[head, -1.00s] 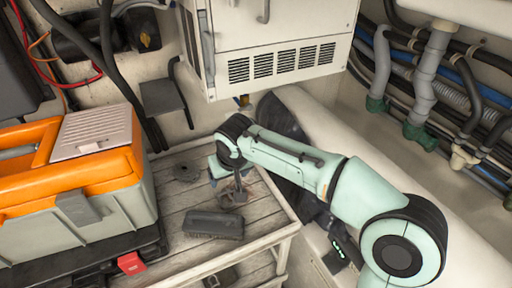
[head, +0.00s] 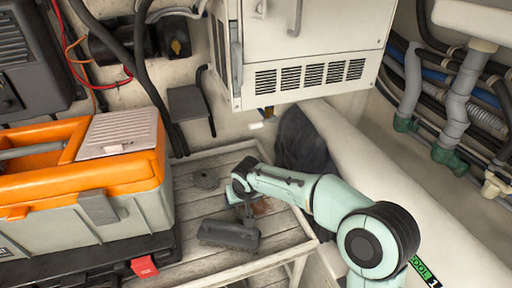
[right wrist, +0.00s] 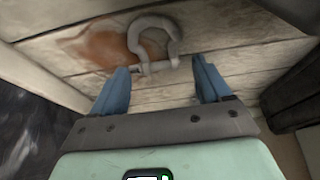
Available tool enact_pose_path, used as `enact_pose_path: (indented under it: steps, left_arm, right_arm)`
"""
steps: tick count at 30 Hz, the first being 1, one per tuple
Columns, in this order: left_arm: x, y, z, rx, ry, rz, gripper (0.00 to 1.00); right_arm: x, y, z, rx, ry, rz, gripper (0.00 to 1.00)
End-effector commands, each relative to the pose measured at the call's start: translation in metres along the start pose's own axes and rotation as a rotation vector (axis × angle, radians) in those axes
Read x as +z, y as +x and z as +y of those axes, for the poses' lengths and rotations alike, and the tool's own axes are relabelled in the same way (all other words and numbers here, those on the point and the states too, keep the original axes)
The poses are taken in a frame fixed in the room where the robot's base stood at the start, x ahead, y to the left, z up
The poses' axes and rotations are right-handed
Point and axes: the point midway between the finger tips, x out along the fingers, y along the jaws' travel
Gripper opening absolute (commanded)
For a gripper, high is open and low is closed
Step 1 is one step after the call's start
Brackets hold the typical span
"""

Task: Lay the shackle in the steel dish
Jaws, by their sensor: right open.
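The shackle (right wrist: 172,37), a grey U-shaped fitting with a straight pin, lies on the pale planks beside a rust-brown stain in the right wrist view. My right gripper (right wrist: 163,78) is open, its two blue fingers apart, with the pin just ahead of the gap between the fingertips. Nothing is between the fingers. In the head view my right gripper (head: 241,192) is low over the slatted bench, its fingers hard to make out. I cannot identify the steel dish in either view. My left gripper is not in view.
An orange and grey toolbox (head: 90,195) fills the left of the bench (head: 190,208). A white vented cabinet (head: 305,50) hangs above; a pale pipe (head: 400,190) runs right.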

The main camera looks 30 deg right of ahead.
Motion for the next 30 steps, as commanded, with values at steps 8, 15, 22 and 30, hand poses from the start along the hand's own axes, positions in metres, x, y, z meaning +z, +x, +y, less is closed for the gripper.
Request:
enact_pose_path:
  steps: [8, 15, 22, 30]
  left_arm:
    - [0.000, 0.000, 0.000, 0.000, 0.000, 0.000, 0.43]
    - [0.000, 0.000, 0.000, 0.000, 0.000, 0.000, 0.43]
    - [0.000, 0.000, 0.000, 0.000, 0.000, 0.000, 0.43]
    - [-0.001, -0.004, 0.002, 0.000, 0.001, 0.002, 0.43]
  right_arm:
    - [0.000, 0.001, 0.000, 0.000, 0.000, 0.001, 0.57]
    - [0.000, 0.001, 0.000, 0.000, 0.000, 0.001, 0.10]
    - [-0.001, -0.001, 0.000, 0.000, 0.000, 0.002, 0.10]
    - [-0.013, -0.029, -0.001, -0.002, 0.000, 0.005, 0.10]
